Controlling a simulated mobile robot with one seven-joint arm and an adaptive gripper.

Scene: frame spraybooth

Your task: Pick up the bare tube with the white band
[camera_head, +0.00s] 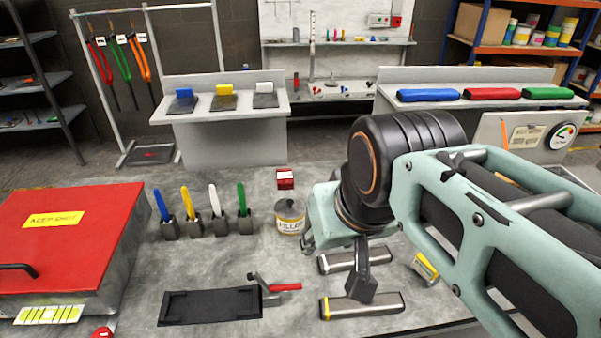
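Two bare metal tubes lie on the grey bench near its front. The rear tube (340,263) has a pale end at its left that looks like a white band. The front tube (385,304) has a yellow band near its left end. My gripper (362,289) points down from the mint-green arm. Its dark end crosses in front of the rear tube and overlaps the front tube in the picture. I cannot tell its height or whether it touches either tube. The spacing of its fingers is not clear, and part of the rear tube is hidden behind it.
A black tray (210,305) with a red-handled clamp (284,288) lies left of the tubes. A filler tin (291,217) stands behind them, and a yellow-labelled cylinder (425,268) lies to the right. Several coloured-handled tools and a red-lidded box (70,225) stand left.

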